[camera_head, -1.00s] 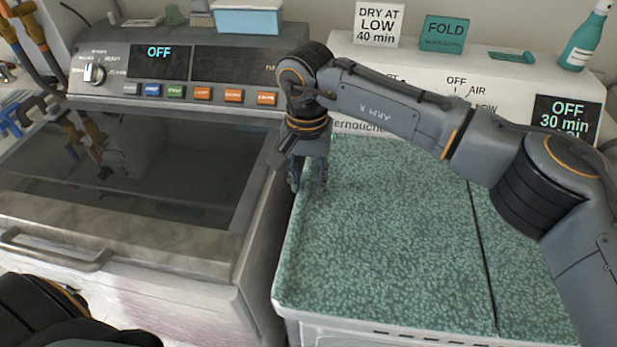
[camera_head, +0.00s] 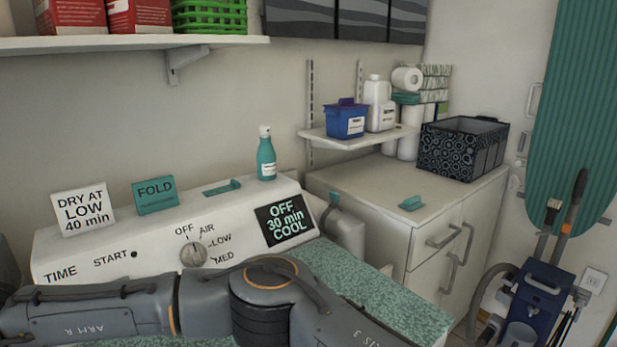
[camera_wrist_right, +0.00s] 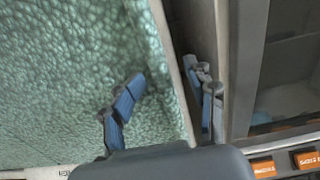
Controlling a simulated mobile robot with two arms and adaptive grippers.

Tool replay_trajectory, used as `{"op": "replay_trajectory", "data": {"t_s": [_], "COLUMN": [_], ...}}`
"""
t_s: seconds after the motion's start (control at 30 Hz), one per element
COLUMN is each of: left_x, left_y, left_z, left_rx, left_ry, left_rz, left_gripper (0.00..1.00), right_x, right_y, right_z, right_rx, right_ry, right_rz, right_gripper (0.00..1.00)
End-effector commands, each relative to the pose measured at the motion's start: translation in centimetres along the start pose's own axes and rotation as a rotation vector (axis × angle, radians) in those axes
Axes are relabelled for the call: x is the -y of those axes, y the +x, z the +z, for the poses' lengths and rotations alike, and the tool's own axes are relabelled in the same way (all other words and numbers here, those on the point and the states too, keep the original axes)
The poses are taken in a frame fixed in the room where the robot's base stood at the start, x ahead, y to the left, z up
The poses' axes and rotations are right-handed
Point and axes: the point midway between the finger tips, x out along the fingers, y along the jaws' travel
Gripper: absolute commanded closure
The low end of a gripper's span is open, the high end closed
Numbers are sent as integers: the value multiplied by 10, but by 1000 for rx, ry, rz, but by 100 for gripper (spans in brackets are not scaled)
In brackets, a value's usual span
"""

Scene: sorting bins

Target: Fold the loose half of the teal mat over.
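The teal mat (camera_head: 375,290), with a mottled surface, lies flat on top of the dryer in the head view. My right arm crosses in front and hides much of it. The right wrist view shows the mat (camera_wrist_right: 70,60) up close on the left, reaching a pale edge strip. My right gripper (camera_wrist_right: 165,86) is open at that edge. One finger is over the mat and the others are on the far side of the strip, over a narrow gap. Whether the fingers touch the mat, I cannot tell. My left gripper is out of view.
The dryer panel (camera_head: 115,250) stands behind the mat, with a FOLD card (camera_head: 155,195) and a teal bottle (camera_head: 266,155) on it. A cabinet (camera_head: 380,195) with a patterned box (camera_head: 463,148) is to the right. The washer's orange buttons (camera_wrist_right: 264,168) show beside the gripper.

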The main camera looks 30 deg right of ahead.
Motion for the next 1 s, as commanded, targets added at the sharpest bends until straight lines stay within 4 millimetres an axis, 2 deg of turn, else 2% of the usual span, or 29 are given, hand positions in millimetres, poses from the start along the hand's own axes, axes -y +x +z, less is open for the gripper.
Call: {"op": "replay_trajectory", "data": {"t_s": [0.03, 0.57, 0.67, 1.0], "left_x": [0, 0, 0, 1], "left_y": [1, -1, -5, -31], "left_z": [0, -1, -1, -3], "left_rx": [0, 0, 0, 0], "left_ry": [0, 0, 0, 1], "left_rz": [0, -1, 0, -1], "left_gripper": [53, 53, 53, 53], "right_x": [3, 2, 2, 0], "right_y": [5, 0, -9, -61], "right_z": [5, 3, 2, 1], "right_rx": [13, 8, 6, 3], "right_ry": [-7, -3, -3, 0], "right_rz": [-4, -5, -5, -2], "right_gripper": [53, 53, 53, 53]}}
